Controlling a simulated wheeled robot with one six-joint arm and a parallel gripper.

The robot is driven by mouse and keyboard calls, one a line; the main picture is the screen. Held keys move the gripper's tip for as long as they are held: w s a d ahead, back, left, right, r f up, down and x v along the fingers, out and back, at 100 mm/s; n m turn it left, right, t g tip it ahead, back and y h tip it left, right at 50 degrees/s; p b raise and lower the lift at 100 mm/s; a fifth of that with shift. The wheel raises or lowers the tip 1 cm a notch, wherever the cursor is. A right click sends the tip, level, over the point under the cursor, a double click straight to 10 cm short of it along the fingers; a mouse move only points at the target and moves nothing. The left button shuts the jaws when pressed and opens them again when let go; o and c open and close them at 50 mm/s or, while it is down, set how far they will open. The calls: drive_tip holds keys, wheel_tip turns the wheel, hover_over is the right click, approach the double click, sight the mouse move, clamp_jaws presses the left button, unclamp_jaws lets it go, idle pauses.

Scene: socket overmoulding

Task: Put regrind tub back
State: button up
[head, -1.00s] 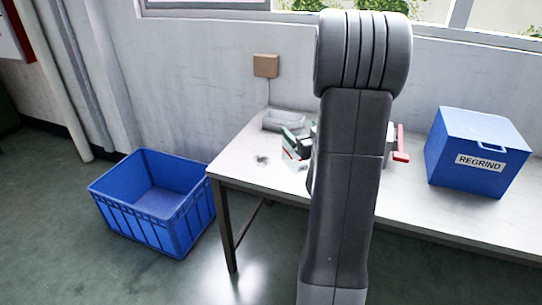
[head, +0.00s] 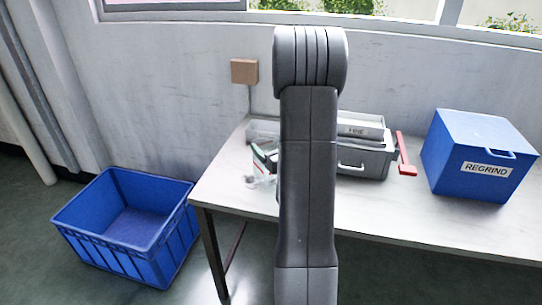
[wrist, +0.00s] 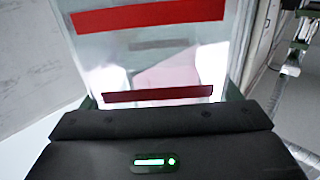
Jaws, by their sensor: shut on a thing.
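My gripper (wrist: 160,120) is shut on a clear, see-through tub (wrist: 150,55) with red bands, which fills the middle of the wrist view. The tub carries no readable label there, so I cannot tell for sure that it is the regrind tub. In the head view my arm hides most of the gripper; a small clear, red and green part (head: 264,162) shows at the arm's left edge, over the table. A blue box (head: 458,184) labelled REGRIND stands on the right of the table, with a lid and handle, apart from my arm.
A pale table (head: 400,219) runs along the wall under the window. A grey case (head: 362,163) with a red-handled part (head: 405,158) stands behind my arm. An open, empty blue crate (head: 126,225) stands on the floor at left.

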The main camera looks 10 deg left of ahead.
sight(264, 146)
drive_tip(key=shift+f, duration=1.65)
drive_tip(key=shift+f+b, duration=0.15)
drive_tip(key=shift+b, duration=0.2)
drive_tip(key=o, duration=1.5)
drive_tip(key=shift+r+p, duration=0.3)
drive_tip(key=shift+p, duration=0.1)
drive_tip(key=b+v, duration=0.1)
drive_tip(key=v, duration=1.1)
drive_tip(key=shift+f+b, duration=0.1)
drive_tip(key=shift+b, duration=0.2)
drive_tip(key=shift+w, duration=0.1)
